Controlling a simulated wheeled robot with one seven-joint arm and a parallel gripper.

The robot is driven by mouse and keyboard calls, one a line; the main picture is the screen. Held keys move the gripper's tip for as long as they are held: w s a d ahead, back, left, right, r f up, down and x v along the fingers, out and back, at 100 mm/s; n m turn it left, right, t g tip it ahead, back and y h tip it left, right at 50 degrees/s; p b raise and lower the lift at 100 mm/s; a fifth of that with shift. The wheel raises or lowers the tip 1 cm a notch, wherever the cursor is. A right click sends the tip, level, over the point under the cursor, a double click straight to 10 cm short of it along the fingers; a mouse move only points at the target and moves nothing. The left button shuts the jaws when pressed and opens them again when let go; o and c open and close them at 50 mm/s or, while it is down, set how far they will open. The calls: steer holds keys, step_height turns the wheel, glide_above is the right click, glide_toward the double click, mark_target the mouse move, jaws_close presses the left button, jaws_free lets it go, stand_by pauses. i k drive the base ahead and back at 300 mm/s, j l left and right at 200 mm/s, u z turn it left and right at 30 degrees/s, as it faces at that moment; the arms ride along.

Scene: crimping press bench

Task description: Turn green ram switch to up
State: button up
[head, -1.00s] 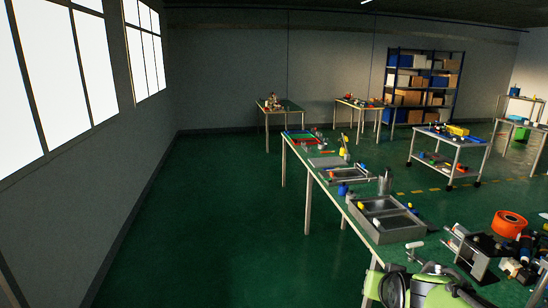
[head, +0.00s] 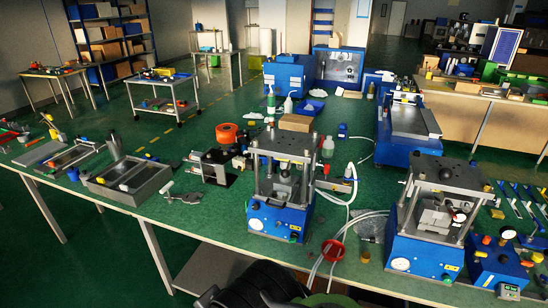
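Two presses with blue bases stand on the green bench. The left press (head: 283,190) has metal columns, a dark top plate and a round white gauge on its front. The right press (head: 430,215) has a similar frame, a white gauge (head: 400,264) and small yellow labels low on its front. A blue control box (head: 498,265) with orange and dark knobs stands at the right edge. The controls are too small for me to tell which is the green ram switch or its position. Dark and green parts of my arm show at the bottom edge; my gripper's fingertips do not show.
A red cup (head: 333,250) and white hoses lie between the presses. A metal tray (head: 130,180) and an orange spool (head: 226,133) are on the bench to the left. A blue machine (head: 408,120) stands behind the right press. Free green bench surface lies left of the left press.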

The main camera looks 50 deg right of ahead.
mark_target(293, 235)
steer(key=z, duration=1.2)
